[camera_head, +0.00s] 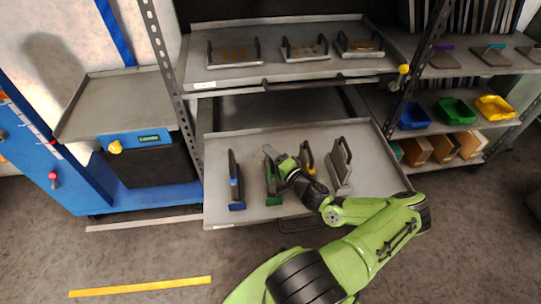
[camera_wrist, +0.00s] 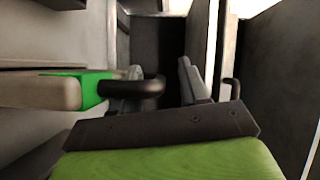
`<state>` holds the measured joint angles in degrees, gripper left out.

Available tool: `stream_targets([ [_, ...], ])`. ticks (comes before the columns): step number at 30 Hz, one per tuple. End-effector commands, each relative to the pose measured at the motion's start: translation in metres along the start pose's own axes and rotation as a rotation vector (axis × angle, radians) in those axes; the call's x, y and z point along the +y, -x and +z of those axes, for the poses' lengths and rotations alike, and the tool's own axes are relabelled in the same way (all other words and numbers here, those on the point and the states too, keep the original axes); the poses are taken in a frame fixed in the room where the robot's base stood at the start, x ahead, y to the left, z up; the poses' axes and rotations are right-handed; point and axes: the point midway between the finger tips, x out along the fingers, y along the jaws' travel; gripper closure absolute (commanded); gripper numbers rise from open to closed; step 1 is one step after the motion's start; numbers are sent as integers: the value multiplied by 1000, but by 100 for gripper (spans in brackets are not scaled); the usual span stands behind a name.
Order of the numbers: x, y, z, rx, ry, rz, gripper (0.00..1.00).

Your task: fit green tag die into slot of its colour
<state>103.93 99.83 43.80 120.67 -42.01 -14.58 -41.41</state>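The green tag die shows in the wrist view as a pale grey bar (camera_wrist: 40,91) with a green band (camera_wrist: 88,90) and a black loop handle (camera_wrist: 145,88). In the head view, a green-marked upright piece (camera_head: 274,198) stands on the pulled-out lower tray (camera_head: 385,180), partly hidden by my gripper (camera_head: 274,154). My gripper is low over the tray beside this piece. In the wrist view the fingers (camera_wrist: 160,85) stand apart, with the handle reaching in front of the left finger. Whether they touch it cannot be told.
A blue-marked upright piece (camera_head: 237,185) stands left on the tray. A yellow-marked piece (camera_head: 307,160) and a grey piece (camera_head: 340,168) stand close on the right. Several handled plates lie on the upper shelf (camera_head: 280,73). Bare tray lies at the far right.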

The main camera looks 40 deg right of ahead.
Motion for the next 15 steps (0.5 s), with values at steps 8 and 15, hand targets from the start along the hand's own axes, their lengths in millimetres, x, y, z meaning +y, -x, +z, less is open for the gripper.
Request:
stream_targets([
  [8,-3,6,-2,2,0,1,56],
  [15,-4,68,-2,4,-3,3,56],
])
